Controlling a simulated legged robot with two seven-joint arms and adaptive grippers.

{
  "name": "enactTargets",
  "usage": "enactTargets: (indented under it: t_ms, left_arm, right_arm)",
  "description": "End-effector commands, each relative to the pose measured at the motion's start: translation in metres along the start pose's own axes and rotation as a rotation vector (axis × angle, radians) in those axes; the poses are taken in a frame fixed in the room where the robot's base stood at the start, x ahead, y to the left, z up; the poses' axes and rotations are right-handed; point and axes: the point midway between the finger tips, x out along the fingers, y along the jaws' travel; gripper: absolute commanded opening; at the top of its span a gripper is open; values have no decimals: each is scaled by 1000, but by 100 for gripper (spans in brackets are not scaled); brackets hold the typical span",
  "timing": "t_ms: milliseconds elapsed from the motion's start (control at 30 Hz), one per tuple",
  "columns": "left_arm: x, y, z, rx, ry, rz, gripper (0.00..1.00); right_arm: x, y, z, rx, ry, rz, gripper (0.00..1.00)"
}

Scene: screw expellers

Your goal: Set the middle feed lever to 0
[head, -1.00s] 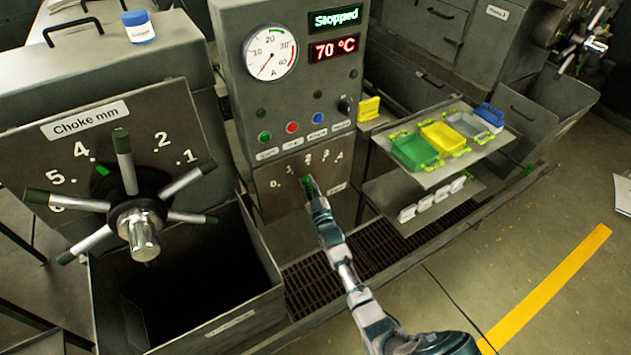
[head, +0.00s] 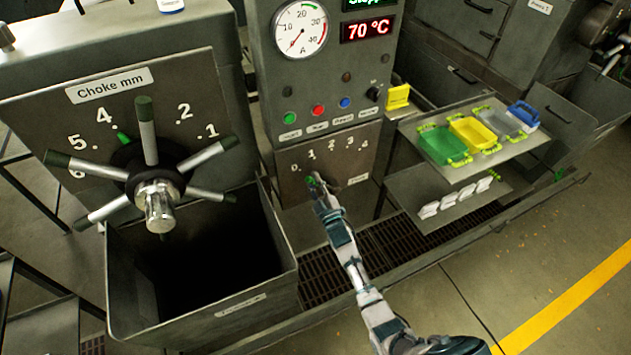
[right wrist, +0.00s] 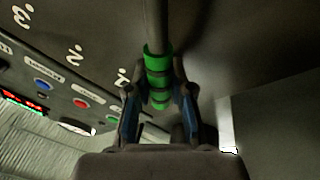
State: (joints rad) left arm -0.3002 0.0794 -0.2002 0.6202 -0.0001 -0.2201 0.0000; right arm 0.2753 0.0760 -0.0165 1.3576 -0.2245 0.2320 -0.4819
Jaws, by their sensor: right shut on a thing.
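The feed lever panel (head: 355,195) with a scale from 0 to 4 is below the middle console in the head view. The feed lever's green grip (head: 312,178) is at the left part of this scale, near the 0 and 1 marks. My right gripper (head: 318,183) is on it. In the right wrist view the green ringed grip (right wrist: 157,72) sits between the two fingers of my right gripper (right wrist: 157,105), which is shut on it. The marks 1, 2 and 3 show left of the lever there; the 0 is not visible. My left gripper is not in view.
The choke wheel (head: 157,200) with several spokes is at the left, above an open bin (head: 235,308). Green, yellow, grey and blue trays stand on a shelf (head: 455,172) at the right. A floor grate (head: 325,275) lies under the console. The console display reads 70 °C.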

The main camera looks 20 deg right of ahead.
Motion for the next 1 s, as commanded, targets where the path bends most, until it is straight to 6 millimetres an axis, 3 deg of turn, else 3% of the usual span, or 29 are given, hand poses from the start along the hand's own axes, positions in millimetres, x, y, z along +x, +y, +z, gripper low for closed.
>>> enactTargets:
  t_ms: [333,367,467,800,1000]
  left_arm:
    - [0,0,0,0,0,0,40]
    - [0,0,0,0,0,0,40]
    - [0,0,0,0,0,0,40]
    - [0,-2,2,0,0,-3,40]
    - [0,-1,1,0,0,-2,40]
  right_arm:
    - [-1,-4,0,-7,-1,-7,0]
    - [-1,-4,1,-7,-1,-8,24]
    - [-1,-4,1,-6,-1,-7,48]
    - [-4,-2,1,-5,-1,-4,48]
    - [-34,-3,1,-5,-2,-5,48]
